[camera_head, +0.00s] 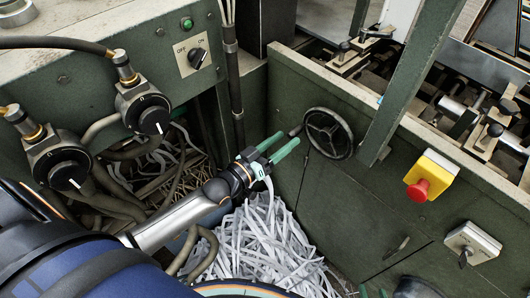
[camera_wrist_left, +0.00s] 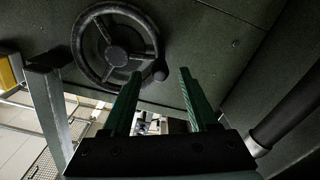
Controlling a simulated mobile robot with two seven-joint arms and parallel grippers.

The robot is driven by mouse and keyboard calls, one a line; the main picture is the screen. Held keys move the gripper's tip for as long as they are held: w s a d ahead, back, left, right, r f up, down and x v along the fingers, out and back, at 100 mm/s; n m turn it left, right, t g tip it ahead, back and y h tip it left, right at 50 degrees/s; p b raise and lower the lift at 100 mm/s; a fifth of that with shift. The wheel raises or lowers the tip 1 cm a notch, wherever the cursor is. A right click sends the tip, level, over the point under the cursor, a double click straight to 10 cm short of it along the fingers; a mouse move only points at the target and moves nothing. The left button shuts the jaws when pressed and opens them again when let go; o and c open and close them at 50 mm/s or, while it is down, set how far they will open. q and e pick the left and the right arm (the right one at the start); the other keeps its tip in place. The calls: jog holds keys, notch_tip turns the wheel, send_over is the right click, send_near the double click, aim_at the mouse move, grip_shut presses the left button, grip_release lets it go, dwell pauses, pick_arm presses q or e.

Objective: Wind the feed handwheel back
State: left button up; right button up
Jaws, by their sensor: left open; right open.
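The feed handwheel (camera_head: 328,133) is a dark spoked wheel on the green machine panel. Its small knob handle (camera_head: 295,131) sticks out on the left of the rim. In the left wrist view the wheel (camera_wrist_left: 117,75) is at upper left, and the knob (camera_wrist_left: 158,72) appears between my fingertips. My left gripper (camera_head: 286,138) is open, its green fingers pointing at the knob from the left; I cannot tell whether the knob is inside the jaws. The left gripper (camera_wrist_left: 160,73) holds nothing visible. My right gripper (camera_head: 373,292) shows only green fingertips at the bottom edge, open.
A yellow box with a red button (camera_head: 420,188) and a grey switch box (camera_head: 471,244) sit right of the wheel. A slanted green post (camera_head: 412,80) stands close to the wheel's right. Shredded paper strips (camera_head: 262,250) lie below; hoses and dials are at left.

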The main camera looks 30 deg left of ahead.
pick_arm(q)
jog(key=v, duration=0.7)
jog(key=shift+s, duration=0.15)
